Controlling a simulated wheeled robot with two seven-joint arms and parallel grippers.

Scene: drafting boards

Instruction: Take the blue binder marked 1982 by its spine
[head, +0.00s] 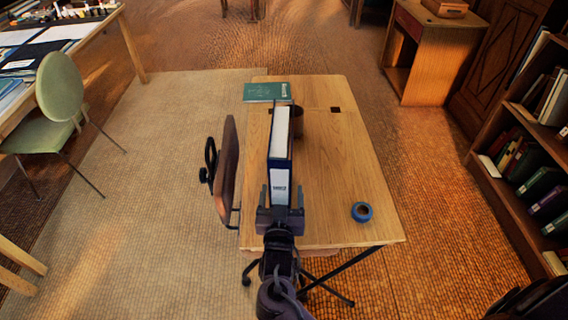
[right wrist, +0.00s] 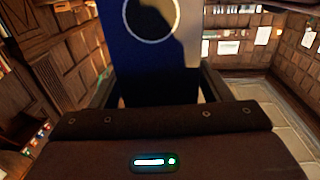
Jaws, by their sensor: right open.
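The blue binder (head: 280,163) stands upright on the wooden table, its spine towards me and its white page edges showing on top. A white label (head: 280,183) on the spine bears a dark mark, too small to read surely. My right gripper (head: 281,197) is at the lower part of the spine, open, with one finger on each side of the binder. In the right wrist view the blue spine with a pale ring (right wrist: 118,45) rises between the fingers (right wrist: 160,90). I cannot tell whether the fingers touch it. My left gripper is not in view.
The table (head: 345,180) also bears a roll of blue tape (head: 361,212) at right, a green book (head: 266,92) at the far edge and a brown cup (head: 297,122) partly behind the binder. A chair (head: 227,170) stands against the left side. The table's right part is mostly clear.

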